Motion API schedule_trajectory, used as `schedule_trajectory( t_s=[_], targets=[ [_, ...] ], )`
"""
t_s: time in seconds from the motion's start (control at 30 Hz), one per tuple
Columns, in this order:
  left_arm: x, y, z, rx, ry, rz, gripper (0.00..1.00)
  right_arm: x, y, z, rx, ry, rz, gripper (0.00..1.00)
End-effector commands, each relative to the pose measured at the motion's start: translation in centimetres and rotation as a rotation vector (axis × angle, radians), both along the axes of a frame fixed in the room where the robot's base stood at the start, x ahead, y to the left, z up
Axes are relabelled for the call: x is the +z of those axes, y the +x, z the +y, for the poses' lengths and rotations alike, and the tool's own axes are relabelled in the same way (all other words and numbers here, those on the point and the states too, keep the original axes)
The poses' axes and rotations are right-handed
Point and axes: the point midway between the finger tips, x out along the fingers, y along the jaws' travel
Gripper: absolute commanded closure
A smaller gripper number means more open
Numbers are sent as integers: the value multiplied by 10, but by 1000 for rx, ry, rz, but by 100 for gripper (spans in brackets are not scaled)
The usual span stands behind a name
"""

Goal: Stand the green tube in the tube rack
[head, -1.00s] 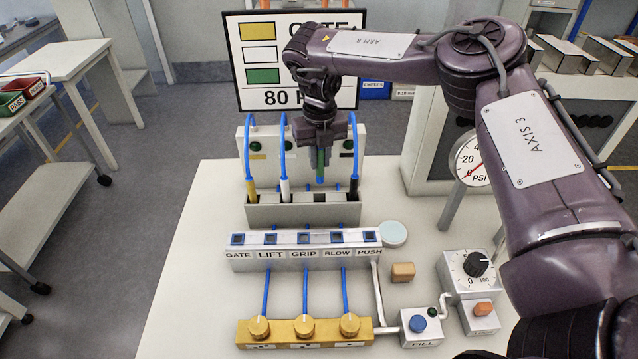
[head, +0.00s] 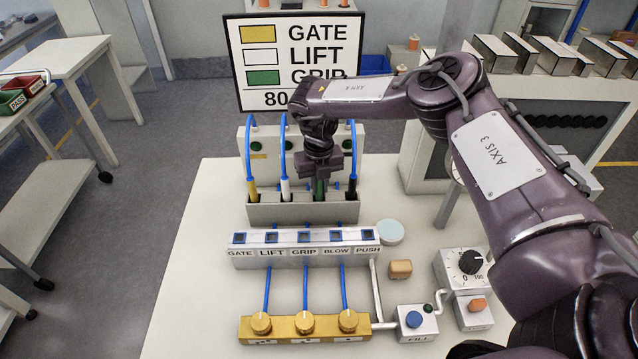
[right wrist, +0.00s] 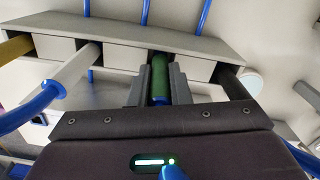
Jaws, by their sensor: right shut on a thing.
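The grey tube rack (head: 290,214) stands on the table below the sign; it also shows in the right wrist view (right wrist: 200,44). My right gripper (head: 320,181) is over it, shut on the green tube (head: 319,190). In the right wrist view the green tube (right wrist: 160,76) is between the two fingers (right wrist: 159,92). It is roughly upright, with its lower end at the rack opening between the white and black tubes. Whether it touches the bottom is hidden. My left gripper is not in view.
A yellow tube (head: 252,189), a white tube (head: 286,188) and a black tube (head: 352,187) stand in the rack with blue hoses. A labelled valve block (head: 300,258) lies in front. A sign (head: 262,82) stands behind. The table's left side is clear.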

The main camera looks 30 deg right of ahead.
Motion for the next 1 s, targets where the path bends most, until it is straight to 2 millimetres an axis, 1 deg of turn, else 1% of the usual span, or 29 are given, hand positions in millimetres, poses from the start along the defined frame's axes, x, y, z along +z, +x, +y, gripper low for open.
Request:
schedule_trajectory(
  t_s=[0.03,0.07,0.2,0.47,0.57,0.63,0.77,1.0],
  targets=[
    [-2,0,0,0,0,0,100,-3,0,0,-1,0,1,100],
    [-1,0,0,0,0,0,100,-2,0,0,-1,0,0,80],
    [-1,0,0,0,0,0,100,-2,0,0,0,0,1,62],
    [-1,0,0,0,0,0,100,-1,0,0,0,0,1,61],
    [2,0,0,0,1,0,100,4,0,0,0,0,0,61],
    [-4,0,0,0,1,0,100,8,1,0,-1,2,-2,61],
    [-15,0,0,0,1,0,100,31,1,0,0,2,-5,61],
    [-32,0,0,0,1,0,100,83,1,0,-1,0,-4,61]
  ],
)
